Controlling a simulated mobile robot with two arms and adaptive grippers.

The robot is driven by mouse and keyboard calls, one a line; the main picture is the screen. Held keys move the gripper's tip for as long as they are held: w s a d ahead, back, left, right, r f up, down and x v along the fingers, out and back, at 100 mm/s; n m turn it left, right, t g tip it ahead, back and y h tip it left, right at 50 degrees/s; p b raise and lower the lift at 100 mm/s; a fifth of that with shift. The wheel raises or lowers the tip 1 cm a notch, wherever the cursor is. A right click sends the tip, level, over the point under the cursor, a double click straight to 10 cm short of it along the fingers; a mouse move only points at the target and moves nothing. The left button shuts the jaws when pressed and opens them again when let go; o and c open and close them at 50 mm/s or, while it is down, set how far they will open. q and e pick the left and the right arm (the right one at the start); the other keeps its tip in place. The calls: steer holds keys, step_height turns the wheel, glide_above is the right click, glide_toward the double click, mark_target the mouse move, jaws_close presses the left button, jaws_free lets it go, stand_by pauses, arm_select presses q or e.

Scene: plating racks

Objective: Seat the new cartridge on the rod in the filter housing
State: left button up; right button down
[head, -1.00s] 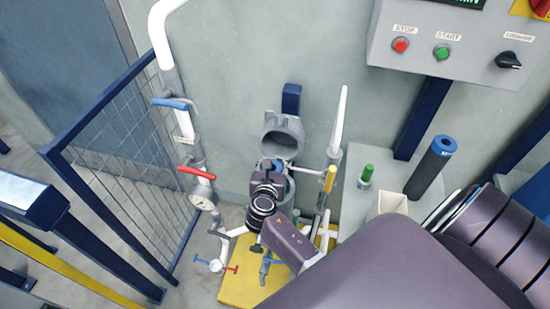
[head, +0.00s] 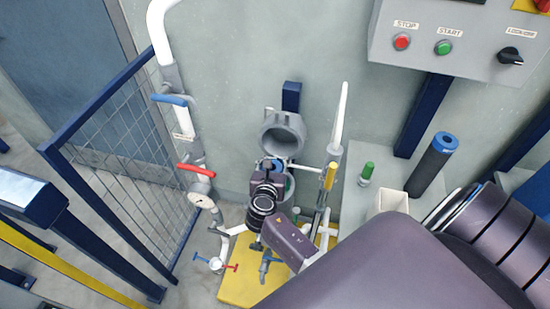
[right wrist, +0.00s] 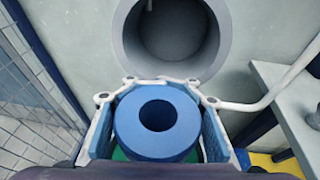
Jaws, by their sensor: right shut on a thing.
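A cartridge with a blue ring-shaped end and a dark centre hole is in my right gripper (right wrist: 160,98); its blue end (right wrist: 128,130) faces the right wrist camera. The fingers press on it from left and right. In the head view my right gripper (head: 270,172) is at the filter housing, with a bit of the blue end (head: 273,164) showing. The housing's round grey lid (head: 283,119) stands open behind it, and also shows in the right wrist view (right wrist: 221,40). My left gripper is out of view.
A dark cartridge (head: 428,172) with a blue end stands on the grey bench at right, near a green-capped bottle (head: 366,172) and a white open container (head: 390,201). Pipes with red (head: 196,170) and blue handles stand left. A mesh fence (head: 130,190) is further left.

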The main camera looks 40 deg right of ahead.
steer(key=shift+f+b, duration=0.4)
steer(key=shift+f, duration=0.25)
steer(key=c, duration=1)
jaws_free()
steer(key=shift+c, duration=0.2)
steer(key=shift+f, duration=0.1)
steer(key=v, duration=1.2)
